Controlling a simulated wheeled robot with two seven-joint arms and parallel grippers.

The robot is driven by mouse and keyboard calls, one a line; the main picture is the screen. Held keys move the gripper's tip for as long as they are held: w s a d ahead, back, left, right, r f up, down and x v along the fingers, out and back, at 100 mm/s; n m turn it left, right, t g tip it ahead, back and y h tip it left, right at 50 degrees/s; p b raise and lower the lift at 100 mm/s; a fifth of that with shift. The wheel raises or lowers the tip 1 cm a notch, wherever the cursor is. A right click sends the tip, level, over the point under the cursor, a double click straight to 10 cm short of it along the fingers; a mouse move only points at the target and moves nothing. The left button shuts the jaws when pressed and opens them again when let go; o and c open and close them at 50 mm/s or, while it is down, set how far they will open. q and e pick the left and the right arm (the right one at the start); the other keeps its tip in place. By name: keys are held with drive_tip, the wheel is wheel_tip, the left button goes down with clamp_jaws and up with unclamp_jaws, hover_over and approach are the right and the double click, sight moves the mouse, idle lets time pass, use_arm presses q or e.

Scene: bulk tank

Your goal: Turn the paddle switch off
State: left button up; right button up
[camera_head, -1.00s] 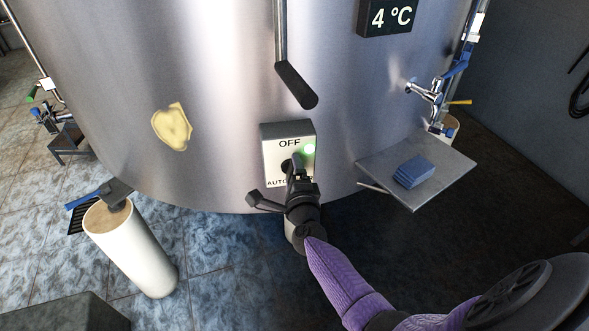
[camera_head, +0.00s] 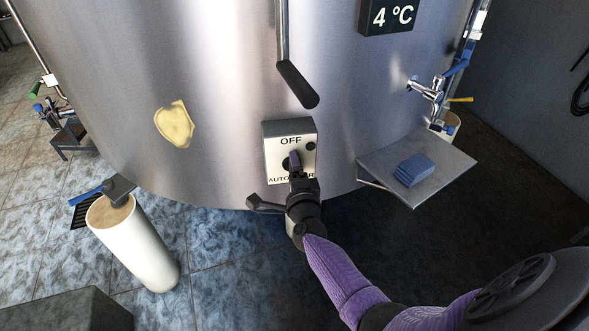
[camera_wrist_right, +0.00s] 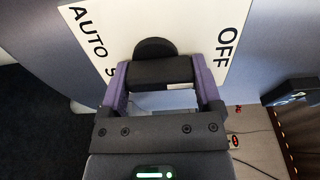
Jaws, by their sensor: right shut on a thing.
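The paddle switch sits on a white panel (camera_head: 273,153) on the front of the steel tank, with OFF at the top and AUTO at the lower left. The gripper hides part of the panel's lower lettering in the head view. My left gripper is not in view.
A black lever handle (camera_head: 297,84) hangs above the panel. To the right a metal shelf (camera_head: 440,175) holds blue cloths (camera_head: 415,170) below a tap (camera_head: 428,92). A white cylinder (camera_head: 135,245) stands on the floor at left. A yellow patch (camera_head: 175,124) is on the tank.

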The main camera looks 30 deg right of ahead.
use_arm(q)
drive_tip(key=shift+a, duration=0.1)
use_arm(e)
drive_tip(key=o, duration=1)
drive_tip(key=shift+o, duration=0.2)
drive_tip(key=shift+s, duration=0.1)
drive_tip(key=shift+s+a, duration=0.2)
drive_tip(key=shift+s, duration=0.1)
use_arm(q)
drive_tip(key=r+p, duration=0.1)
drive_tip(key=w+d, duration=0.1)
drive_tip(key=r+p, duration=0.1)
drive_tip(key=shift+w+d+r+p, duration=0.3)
drive_tip(key=shift+p, duration=0.05)
use_arm(e)
drive_tip(key=v, duration=0.9)
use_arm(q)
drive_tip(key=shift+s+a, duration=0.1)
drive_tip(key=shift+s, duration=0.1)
use_arm(e)
drive_tip(key=shift+f, duration=0.1)
